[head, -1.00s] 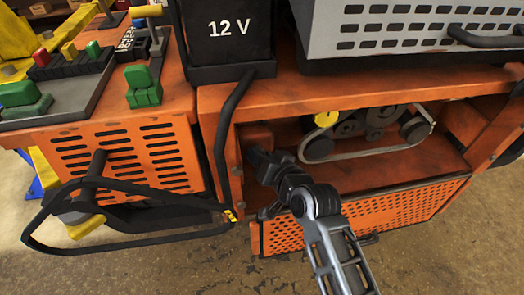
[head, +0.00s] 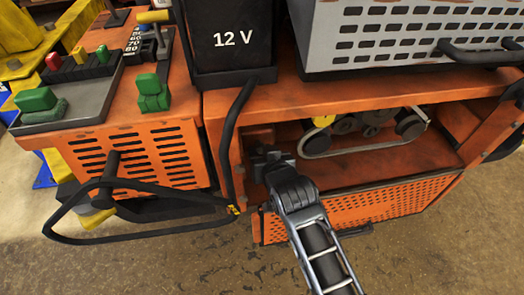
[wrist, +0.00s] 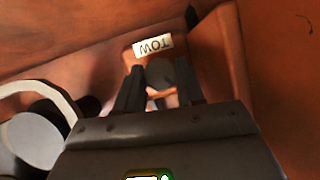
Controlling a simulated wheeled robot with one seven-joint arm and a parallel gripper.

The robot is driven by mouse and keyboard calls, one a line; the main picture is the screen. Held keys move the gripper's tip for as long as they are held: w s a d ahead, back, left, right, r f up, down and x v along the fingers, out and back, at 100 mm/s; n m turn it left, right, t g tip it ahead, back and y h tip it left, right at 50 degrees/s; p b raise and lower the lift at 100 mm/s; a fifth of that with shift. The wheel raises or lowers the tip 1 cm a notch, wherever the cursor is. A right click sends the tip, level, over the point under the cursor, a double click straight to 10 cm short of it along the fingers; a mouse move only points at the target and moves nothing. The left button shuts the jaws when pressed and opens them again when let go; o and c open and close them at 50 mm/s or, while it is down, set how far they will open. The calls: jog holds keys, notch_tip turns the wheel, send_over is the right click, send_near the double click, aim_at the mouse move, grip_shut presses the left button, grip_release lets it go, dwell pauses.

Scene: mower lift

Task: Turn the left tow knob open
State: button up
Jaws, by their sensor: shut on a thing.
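The left tow knob is a dark round knob (wrist: 160,72) in the wrist view, below a white label reading TOW (wrist: 153,46), which appears upside down. My gripper (wrist: 160,82) has one finger on each side of the knob and is shut on it. In the head view my gripper (head: 262,158) reaches into the left end of the open orange compartment (head: 340,175). There the knob is hidden behind the gripper and wrist.
A belt with pulleys (head: 365,135) sits to the right inside the compartment; its pale belt (wrist: 35,88) also shows in the wrist view. A perforated orange panel (head: 400,200) hangs below. A black 12 V box (head: 232,40) and a grey slotted box (head: 390,38) stand above.

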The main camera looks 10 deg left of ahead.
jog(key=o, duration=1)
jog(key=shift+s, duration=0.1)
jog(key=shift+v, duration=3.8)
jog(key=shift+o, duration=0.2)
